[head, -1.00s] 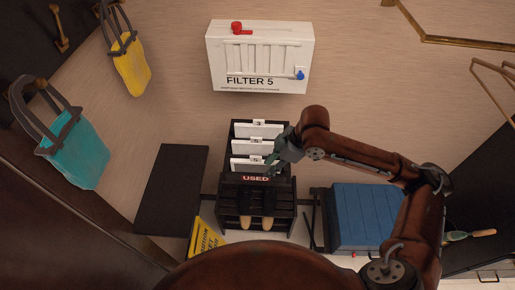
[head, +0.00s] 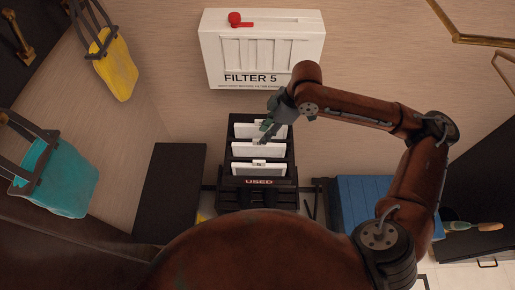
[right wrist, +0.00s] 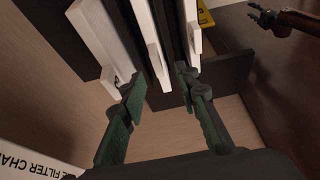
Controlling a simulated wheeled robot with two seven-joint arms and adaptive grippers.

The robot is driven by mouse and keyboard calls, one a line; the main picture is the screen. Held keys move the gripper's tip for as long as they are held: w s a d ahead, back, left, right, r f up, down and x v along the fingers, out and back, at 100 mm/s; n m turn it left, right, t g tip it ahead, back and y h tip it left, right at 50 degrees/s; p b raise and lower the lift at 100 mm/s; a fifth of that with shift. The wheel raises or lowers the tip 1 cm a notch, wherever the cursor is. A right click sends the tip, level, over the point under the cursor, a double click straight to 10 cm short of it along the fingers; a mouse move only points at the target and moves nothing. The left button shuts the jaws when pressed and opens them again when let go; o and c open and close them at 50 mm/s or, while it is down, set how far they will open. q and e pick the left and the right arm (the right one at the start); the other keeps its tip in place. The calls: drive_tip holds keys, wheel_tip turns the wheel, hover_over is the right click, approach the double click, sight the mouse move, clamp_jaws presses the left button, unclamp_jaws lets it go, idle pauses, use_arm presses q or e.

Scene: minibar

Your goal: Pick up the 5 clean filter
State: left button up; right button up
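Three white filters stand in a row in a black rack (head: 234,150): a rear one (head: 243,130), a middle one (head: 245,149) and a front one (head: 258,170). Their small tabs are not readable now. My right gripper (head: 268,128) is over the rear and middle filters. In the right wrist view its fingers (right wrist: 160,84) are spread and empty, with the end of one white filter (right wrist: 157,64) between and beyond them. My left gripper (right wrist: 256,11) shows small at the top right there, its fingers apart; it is outside the head view.
A white wall housing marked FILTER 5 (head: 262,60), with a red handle (head: 236,19), hangs above the rack. The rack's front section is marked USED (head: 259,182). A blue case (head: 360,200) stands to the right, a black panel (head: 170,190) to the left.

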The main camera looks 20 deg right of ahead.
sight(259, 150)
drive_tip(key=p+x, duration=0.1)
drive_tip(key=x, duration=0.2)
drive_tip(key=shift+w+d+f, duration=0.1)
drive_tip(key=shift+d+f, duration=0.05)
drive_tip(key=shift+f, duration=0.05)
drive_tip(key=shift+x, duration=0.95)
clamp_jaws()
use_arm(q)
drive_tip(key=shift+s+r, duration=0.2)
drive_tip(key=shift+r, duration=0.4)
drive_tip(key=shift+w, duration=0.3)
